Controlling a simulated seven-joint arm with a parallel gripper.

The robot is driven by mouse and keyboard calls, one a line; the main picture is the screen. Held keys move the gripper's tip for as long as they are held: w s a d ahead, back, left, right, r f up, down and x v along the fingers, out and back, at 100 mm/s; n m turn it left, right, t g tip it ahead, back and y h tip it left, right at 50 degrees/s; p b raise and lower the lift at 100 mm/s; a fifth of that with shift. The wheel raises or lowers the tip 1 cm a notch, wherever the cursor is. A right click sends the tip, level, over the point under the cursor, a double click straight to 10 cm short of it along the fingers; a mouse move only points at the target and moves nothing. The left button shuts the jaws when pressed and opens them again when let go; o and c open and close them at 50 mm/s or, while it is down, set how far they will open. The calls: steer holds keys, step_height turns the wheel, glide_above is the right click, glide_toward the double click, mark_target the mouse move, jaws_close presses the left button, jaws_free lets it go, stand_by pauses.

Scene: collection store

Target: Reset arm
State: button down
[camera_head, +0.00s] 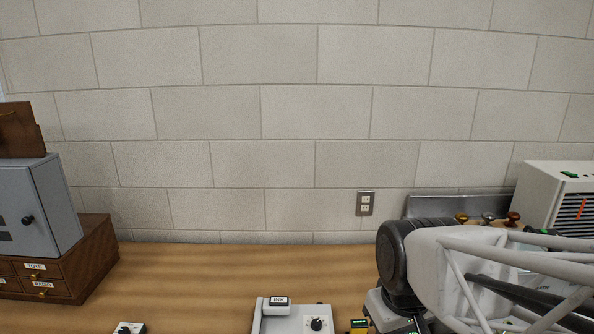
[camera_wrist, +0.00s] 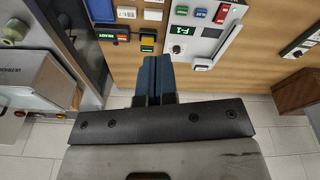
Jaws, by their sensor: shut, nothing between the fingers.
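My gripper (camera_wrist: 158,66) shows in the wrist view with its two dark blue fingers together and nothing between them. The fingers point toward the wooden worktop's edge and a light device with a green F-1 label (camera_wrist: 179,31). I cannot tell how far the fingertips are from them. In the head view my white arm, with a dark round joint, fills the lower right. The gripper cannot be made out there.
In the head view, a grey cabinet (camera_head: 38,208) stands on wooden drawers (camera_head: 92,262) at left. A light device (camera_head: 290,323) with an INK block is at the front. A white vented machine (camera_head: 560,195) stands at right. The worktop's middle (camera_head: 200,275) is clear.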

steer(key=s+d+m, duration=0.1)
steer(key=s+d+r+m, duration=0.1)
steer(key=s+d+m, duration=0.1)
steer(key=shift+s+d+r+m+t, duration=0.2)
steer(key=shift+s+r+m+t, duration=0.1)
steer(key=shift+s+r+t, duration=0.1)
steer(key=shift+w, duration=0.1)
stand_by(2.9)
